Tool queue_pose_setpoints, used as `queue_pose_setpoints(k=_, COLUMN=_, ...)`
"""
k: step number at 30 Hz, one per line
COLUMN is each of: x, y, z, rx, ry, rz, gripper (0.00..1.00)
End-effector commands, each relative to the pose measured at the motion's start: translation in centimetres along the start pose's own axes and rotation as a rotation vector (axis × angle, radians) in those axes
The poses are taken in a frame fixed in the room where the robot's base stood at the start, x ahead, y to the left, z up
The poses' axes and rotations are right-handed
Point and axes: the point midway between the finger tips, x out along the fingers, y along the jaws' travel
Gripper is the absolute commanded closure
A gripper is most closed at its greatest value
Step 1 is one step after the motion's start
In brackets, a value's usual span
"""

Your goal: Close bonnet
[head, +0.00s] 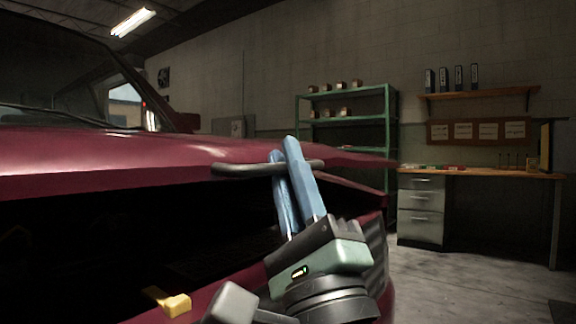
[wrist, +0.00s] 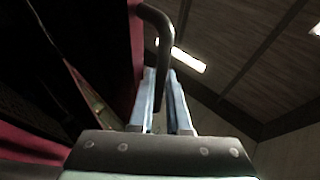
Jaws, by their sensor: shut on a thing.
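The dark red bonnet (head: 120,160) of the car is partly raised, with a dark open gap below its front edge. A dark bar handle (head: 240,169) is fixed at that edge; its curved end also shows in the wrist view (wrist: 155,20). My gripper (head: 284,156), with blue fingers, is shut on the handle from below, one finger on each side of the bar. In the wrist view, the fingers (wrist: 165,75) flank the handle. Part of the handle is hidden between the fingers.
A yellow piece (head: 177,304) sits on the car's front edge below the gap. A green shelf (head: 345,122) with small boxes stands behind. A workbench (head: 480,172) with drawers is at the right. The floor (head: 470,285) in front of it is clear.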

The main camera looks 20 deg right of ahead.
Motion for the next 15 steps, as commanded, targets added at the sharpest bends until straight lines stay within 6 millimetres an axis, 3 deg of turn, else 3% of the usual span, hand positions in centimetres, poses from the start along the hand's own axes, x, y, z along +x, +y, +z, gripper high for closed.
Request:
queue_pose_setpoints(k=5, x=0.01, y=0.09, z=-0.05, rx=-0.001, ry=0.001, rz=0.003, gripper=1.00)
queue_pose_setpoints(k=6, x=0.01, y=0.09, z=-0.05, rx=-0.001, ry=0.001, rz=0.003, gripper=0.78)
queue_pose_setpoints(k=7, x=0.02, y=0.09, z=-0.05, rx=0.000, ry=0.001, rz=0.003, gripper=0.73)
queue_pose_setpoints(k=15, x=0.02, y=0.04, z=-0.01, rx=0.000, ry=0.000, rz=0.001, gripper=0.73)
